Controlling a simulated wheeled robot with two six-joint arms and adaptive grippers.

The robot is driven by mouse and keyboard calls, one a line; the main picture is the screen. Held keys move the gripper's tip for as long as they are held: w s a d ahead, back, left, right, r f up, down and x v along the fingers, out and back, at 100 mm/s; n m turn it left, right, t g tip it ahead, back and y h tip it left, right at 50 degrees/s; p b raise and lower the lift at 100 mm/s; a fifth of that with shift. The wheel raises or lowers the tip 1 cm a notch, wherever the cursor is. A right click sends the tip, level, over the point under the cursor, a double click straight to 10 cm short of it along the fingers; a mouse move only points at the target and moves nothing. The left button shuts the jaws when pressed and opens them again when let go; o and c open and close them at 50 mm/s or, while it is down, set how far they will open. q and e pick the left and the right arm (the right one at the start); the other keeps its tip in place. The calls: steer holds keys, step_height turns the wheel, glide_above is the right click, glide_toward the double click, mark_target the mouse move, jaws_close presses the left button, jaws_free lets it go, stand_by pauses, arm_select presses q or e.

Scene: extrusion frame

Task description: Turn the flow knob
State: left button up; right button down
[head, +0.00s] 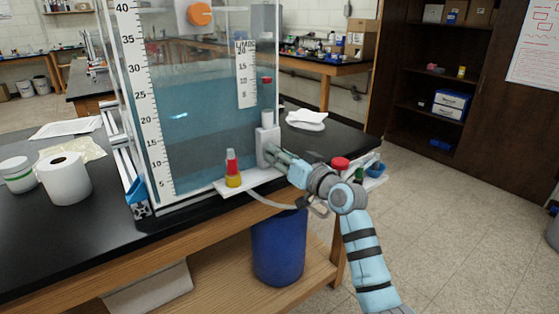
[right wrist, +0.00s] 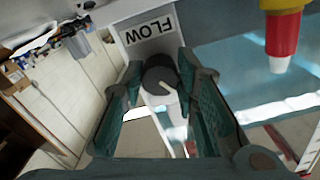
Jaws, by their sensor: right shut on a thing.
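The flow knob (right wrist: 160,78) is a dark grey round knob with a pale pointer line, seen in the right wrist view below a FLOW label (right wrist: 149,30) that reads upside down. It sits on a pale housing (head: 267,139) at the tank's right front corner in the head view. My right gripper (right wrist: 159,72) is shut on the knob, with one teal finger on each side of it. In the head view my right gripper (head: 278,158) reaches the housing from the right and hides the knob. My left gripper is not in view.
A clear water tank (head: 200,110) with scales stands on the black bench (head: 80,240). A red and yellow bottle (head: 232,168) stands on a white ledge close to my right gripper. A paper roll (head: 64,180) is at left; a blue bin (head: 279,248) is below.

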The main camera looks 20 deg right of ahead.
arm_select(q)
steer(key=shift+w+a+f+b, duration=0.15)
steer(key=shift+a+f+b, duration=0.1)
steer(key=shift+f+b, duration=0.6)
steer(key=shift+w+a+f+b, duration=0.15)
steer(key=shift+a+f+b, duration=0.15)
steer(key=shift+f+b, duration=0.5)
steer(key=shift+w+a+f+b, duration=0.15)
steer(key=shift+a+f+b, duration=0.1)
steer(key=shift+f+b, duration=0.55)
arm_select(e)
steer(key=shift+f+n, duration=0.15)
steer(key=shift+n, duration=6.25)
steer(key=c, duration=1.2)
jaws_free()
steer(key=shift+c, duration=0.2)
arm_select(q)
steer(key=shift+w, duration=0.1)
arm_select(e)
steer(key=v, duration=1.2)
